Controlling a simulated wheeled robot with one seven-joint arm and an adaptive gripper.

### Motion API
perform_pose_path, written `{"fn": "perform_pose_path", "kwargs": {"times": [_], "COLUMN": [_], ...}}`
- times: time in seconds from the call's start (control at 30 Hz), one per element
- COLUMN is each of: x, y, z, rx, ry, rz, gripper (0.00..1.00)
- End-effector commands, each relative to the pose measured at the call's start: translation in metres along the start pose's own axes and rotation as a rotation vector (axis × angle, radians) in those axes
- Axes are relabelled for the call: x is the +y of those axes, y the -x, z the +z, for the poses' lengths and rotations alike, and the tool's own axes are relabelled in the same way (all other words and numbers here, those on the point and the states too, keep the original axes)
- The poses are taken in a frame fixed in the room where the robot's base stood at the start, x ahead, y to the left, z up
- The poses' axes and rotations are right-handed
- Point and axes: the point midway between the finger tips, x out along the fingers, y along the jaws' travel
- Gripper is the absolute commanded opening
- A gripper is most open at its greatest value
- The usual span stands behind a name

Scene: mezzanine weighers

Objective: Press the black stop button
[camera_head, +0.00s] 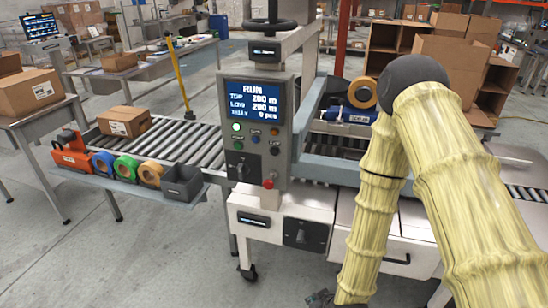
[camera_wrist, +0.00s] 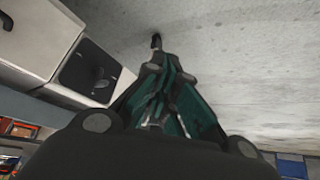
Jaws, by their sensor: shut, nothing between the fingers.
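The grey control panel (camera_head: 254,130) stands upright at the middle of the head view, its blue screen (camera_head: 254,100) reading RUN. A red button (camera_head: 268,184) sits at the panel's bottom edge. My gripper (camera_wrist: 156,42) is shut and empty in the wrist view, over grey floor. It is low beside the white cabinet, below and apart from the panel; the head view shows little of it.
The white cabinet (camera_head: 262,222) carries a dark switch plate (camera_head: 301,235), also in the wrist view (camera_wrist: 90,72). A roller conveyor (camera_head: 185,140) with a cardboard box (camera_head: 124,121) runs left. A shelf holds tape rolls (camera_head: 126,168) and a dark bin (camera_head: 182,183). Floor left of the cabinet is clear.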

Motion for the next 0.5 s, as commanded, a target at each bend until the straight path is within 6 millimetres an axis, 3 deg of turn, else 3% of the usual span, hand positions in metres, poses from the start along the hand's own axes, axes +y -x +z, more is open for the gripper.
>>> {"fn": "perform_pose_path", "kwargs": {"times": [0.03,0.23,0.5], "x": [0.001,0.001,-0.006], "y": [-0.004,0.002,0.042], "z": [-0.028,-0.134,-0.271], "rx": [0.063,0.291,0.590], "ry": [0.048,0.251,0.513], "rz": [0.005,0.045,0.156], "gripper": [0.00,0.00,0.00]}}
